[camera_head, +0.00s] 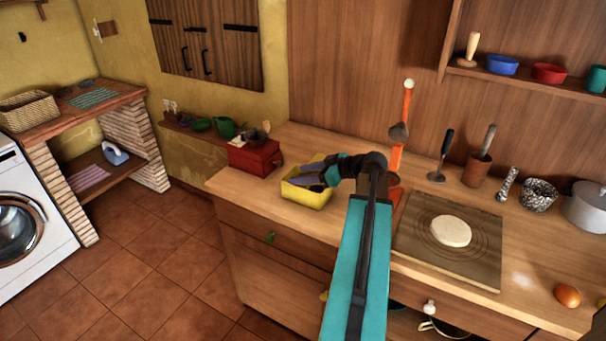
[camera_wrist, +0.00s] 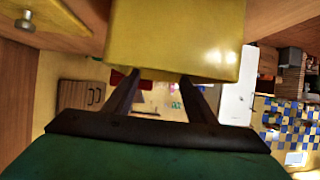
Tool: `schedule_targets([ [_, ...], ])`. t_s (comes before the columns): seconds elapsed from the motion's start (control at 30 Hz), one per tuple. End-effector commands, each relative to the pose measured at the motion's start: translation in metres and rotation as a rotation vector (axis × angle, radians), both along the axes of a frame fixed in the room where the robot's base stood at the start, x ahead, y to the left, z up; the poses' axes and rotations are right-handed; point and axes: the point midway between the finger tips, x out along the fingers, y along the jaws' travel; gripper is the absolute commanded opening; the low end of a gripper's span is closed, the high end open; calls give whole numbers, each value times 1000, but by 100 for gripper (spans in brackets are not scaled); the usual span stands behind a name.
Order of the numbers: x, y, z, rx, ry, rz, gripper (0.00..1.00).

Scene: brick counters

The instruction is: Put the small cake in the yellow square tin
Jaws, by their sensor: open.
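The yellow square tin (camera_head: 312,197) stands on the wooden counter left of my arm. Its smooth yellow wall (camera_wrist: 175,40) fills the top middle of the wrist view. My gripper (camera_head: 298,181) is open, its dark fingers overlapping the tin in the head view. In the wrist view the two fingers (camera_wrist: 160,76) are spread, with their tips at the tin's lower edge in the picture. I see nothing between them, and cannot tell whether they touch the tin. I cannot make out the small cake; the tin's inside is mostly hidden by my gripper.
A red box (camera_head: 254,157) stands left of the tin. Right of my arm, a pale round disc (camera_head: 450,231) lies on a wooden board (camera_head: 477,268).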

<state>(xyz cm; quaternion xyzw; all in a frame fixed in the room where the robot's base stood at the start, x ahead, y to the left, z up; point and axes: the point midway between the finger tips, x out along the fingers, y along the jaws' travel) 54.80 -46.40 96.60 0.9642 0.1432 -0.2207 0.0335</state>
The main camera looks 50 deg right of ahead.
Motion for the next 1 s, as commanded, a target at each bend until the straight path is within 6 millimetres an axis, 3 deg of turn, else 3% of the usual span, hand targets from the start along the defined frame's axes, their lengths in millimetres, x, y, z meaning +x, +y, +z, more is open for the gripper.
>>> schedule_targets([
  [0.6, -80, -25, 38, -3, -1, -3, 51],
  [1.0, -101, -31, 49, -2, -1, -1, 51],
])
